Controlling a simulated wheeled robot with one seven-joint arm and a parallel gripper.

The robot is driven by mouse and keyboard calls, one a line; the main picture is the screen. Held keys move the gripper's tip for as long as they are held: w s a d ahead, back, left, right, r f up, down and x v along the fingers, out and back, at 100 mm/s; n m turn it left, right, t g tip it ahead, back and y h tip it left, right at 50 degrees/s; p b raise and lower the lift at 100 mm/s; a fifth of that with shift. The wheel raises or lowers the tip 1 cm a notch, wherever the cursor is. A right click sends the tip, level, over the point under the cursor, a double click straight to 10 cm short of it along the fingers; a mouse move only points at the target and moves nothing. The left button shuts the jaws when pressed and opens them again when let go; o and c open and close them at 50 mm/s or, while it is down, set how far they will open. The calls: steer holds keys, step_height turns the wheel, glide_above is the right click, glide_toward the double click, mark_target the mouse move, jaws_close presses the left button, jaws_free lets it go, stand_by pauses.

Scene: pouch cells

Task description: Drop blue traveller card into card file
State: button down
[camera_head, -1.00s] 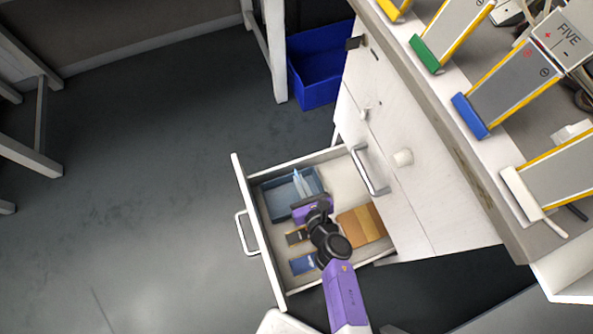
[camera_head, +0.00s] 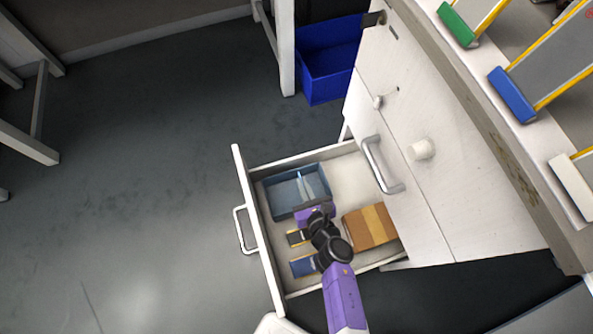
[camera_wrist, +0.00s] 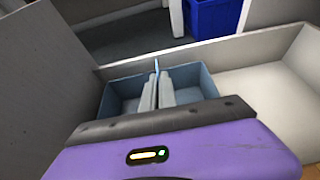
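The card file is a blue-grey open box (camera_head: 281,206) in the pulled-out drawer, and it also shows in the wrist view (camera_wrist: 114,97). My gripper (camera_head: 304,188), with a purple body, reaches over the box from its near side. In the wrist view, my pale fingers (camera_wrist: 158,90) are close together over the box. A thin blue edge, the blue traveller card (camera_wrist: 156,65), shows between and just beyond the fingertips, seen edge-on. The fingers hide most of it. I cannot tell whether its lower edge touches the box floor.
The drawer (camera_head: 262,240) also holds a brown block with a tan band (camera_head: 370,228), a dark yellow-edged piece (camera_head: 297,238) and a blue-and-dark piece (camera_head: 303,266). A blue bin (camera_head: 330,75) stands on the floor behind. The counter with coloured-end cells (camera_head: 512,95) is at right.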

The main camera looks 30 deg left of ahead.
steer(key=c, duration=1.6)
jaws_free()
steer(key=shift+r, duration=0.1)
steer(key=p+v, duration=0.2)
steer(key=v, duration=0.5)
steer(key=shift+s+d+r+p, duration=0.2)
steer(key=shift+d+p, duration=0.05)
steer(key=shift+p, duration=0.1)
